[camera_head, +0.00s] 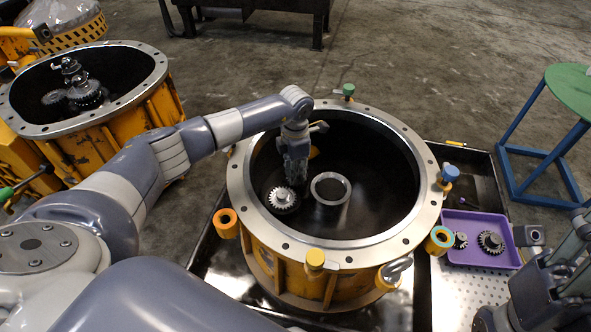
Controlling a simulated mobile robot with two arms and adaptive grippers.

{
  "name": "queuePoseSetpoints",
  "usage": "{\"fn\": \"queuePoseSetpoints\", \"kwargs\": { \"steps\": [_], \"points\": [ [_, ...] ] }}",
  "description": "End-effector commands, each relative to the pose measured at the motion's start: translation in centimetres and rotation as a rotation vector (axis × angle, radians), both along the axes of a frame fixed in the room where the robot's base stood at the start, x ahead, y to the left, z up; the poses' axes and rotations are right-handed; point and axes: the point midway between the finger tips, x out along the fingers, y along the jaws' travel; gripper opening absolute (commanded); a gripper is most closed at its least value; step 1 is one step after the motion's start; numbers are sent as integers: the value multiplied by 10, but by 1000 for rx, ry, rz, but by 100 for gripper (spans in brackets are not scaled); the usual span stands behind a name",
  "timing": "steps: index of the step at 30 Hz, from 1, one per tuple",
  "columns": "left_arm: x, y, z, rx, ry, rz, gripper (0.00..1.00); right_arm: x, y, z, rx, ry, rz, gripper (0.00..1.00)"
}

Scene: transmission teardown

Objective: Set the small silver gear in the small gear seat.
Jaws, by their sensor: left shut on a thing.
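My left gripper (293,180) reaches down into the open round housing (236,190). It is shut on a toothed silver gear (282,199), which shows at its fingertips inside the housing at the left; their exact contact is hard to see. A light metal ring (330,189) lies to the right of that gear on the dark housing floor. I cannot tell which part is the small gear seat. My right gripper (574,240) is at the lower right edge, partly cut off, beside the purple tray (480,218); its jaw state is unclear.
The purple tray holds a smaller gear (460,240) and a larger gear (490,242). Colored knobs, such as a yellow one (315,258), ring the housing rim. A second orange housing (120,125) stands at the left. A green-topped stool (572,90) stands at the right.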

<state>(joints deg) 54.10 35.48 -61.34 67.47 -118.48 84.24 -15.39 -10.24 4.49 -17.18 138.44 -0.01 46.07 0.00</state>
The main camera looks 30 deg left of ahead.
Motion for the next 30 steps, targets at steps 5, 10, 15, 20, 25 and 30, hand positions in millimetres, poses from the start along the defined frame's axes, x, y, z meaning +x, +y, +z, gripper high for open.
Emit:
{"fn": "queuePoseSetpoints", "kwargs": {
  "steps": [5,10,15,20,25,30],
  "points": [
    [0,0,-2,-1,-1,0,0,0,1,-2,-6,2,0,44],
    [0,0,-5,-1,-1,0,0,1,1,-4,-12,4,1,44],
    [0,0,-7,-1,-1,0,0,1,2,-3,-13,-1,1,44],
    [0,0,-10,-1,-1,0,0,2,2,0,-15,-11,1,44],
    [0,0,-11,-1,-1,0,0,1,2,2,-11,-18,0,44],
    [0,0,-11,-1,-1,0,36,1,1,3,-3,-19,-1,44]
  ]
}}
